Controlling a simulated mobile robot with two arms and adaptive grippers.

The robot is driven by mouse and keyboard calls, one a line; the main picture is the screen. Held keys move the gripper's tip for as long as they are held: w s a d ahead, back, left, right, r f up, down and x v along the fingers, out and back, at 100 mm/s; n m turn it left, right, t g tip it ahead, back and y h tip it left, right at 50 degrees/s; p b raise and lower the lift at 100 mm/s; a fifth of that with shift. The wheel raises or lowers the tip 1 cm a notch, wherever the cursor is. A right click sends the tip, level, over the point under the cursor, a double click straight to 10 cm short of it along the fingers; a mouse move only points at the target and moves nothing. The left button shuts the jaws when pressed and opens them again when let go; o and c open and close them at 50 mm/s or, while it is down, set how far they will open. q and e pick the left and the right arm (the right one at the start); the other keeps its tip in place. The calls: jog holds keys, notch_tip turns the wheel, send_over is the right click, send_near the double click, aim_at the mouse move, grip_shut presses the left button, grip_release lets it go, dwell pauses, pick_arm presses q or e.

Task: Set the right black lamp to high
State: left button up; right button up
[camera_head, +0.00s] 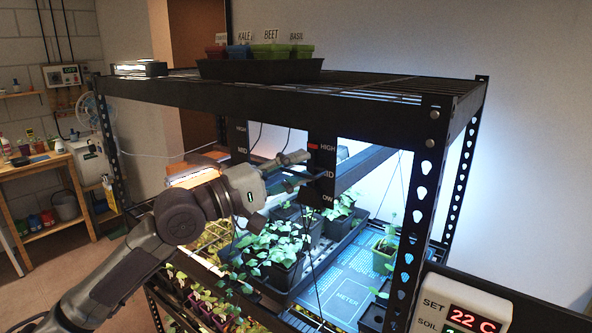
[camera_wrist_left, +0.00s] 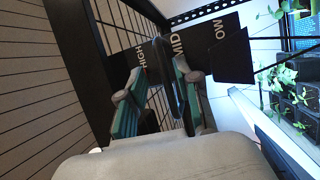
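The right scale plate (camera_head: 323,152) is black, with HIGH, MID and LOW down its face and a red mark beside HIGH. The right black lamp (camera_head: 366,168) shows as a dark bar behind the plate, its visible end around MID. My left gripper (camera_head: 306,168) is in front of this plate around MID, fingers pointing right. In the left wrist view its teal-padded fingers (camera_wrist_left: 160,92) are apart, on either side of a dark upright bar (camera_wrist_left: 167,80) in front of the lettering. A gap shows on the bar's left; contact on its right cannot be told. My right gripper is out of view.
A second scale plate (camera_head: 238,138) hangs to the left, near a glowing lamp (camera_head: 196,176). Seedling pots (camera_head: 284,272) stand below. The rack's near post (camera_head: 421,210) and top shelf edge (camera_head: 290,95) bound the opening. A thin cord hangs below the gripper.

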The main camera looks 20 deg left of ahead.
pick_arm(q)
jog(key=shift+a+f, duration=0.1)
jog(key=shift+f, duration=0.05)
jog(key=shift+s+a+f, duration=0.1)
jog(key=shift+s+a, duration=0.15)
jog(key=v, duration=1.1)
jog(key=shift+s, duration=0.2)
jog(key=shift+w, duration=0.15)
